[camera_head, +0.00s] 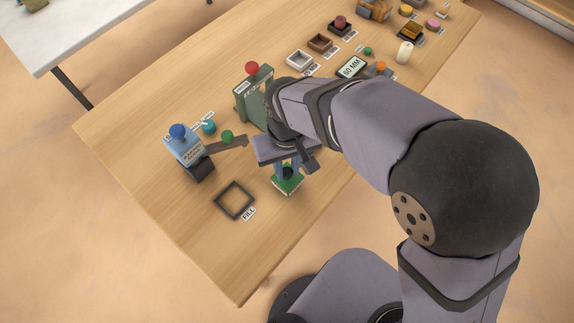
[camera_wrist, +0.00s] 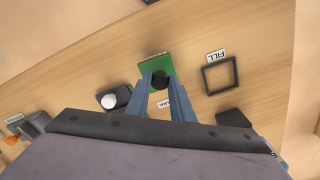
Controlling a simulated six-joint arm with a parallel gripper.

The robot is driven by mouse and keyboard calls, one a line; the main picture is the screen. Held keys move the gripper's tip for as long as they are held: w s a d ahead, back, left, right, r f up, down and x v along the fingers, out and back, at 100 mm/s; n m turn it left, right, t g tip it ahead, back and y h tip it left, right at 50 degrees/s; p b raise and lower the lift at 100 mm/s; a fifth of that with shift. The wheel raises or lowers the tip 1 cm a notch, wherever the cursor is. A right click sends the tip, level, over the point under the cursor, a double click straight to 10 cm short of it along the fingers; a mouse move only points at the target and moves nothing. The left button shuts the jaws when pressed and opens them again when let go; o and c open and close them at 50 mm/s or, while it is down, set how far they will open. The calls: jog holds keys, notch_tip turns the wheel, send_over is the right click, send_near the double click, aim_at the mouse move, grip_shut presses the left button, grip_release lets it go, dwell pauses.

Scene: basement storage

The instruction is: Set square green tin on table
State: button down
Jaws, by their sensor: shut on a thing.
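The square green tin (camera_head: 281,185) has a dark round knob on its top. It is below my gripper (camera_head: 288,171) in the head view, near the front right edge of the wooden table (camera_head: 215,255). My gripper (camera_wrist: 160,80) is shut on the tin's knob, a blue finger on each side. I cannot tell whether the tin's underside touches the table or hangs slightly above it.
An empty black square frame (camera_head: 219,206) labelled FILL lies left of the tin. A blue stand (camera_head: 183,147) with a lever and a green press (camera_head: 241,108) with a red knob stand behind. Small trays (camera_head: 300,60) and coloured pieces line the far end. The front table corner is clear.

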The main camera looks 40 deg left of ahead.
jog(key=shift+f, duration=0.55)
dwell(0.5)
jog(key=c, duration=1.5)
grip_release()
jog(key=shift+o, duration=0.2)
jog(key=shift+r+b, duration=0.65)
jog(key=shift+r, duration=3.05)
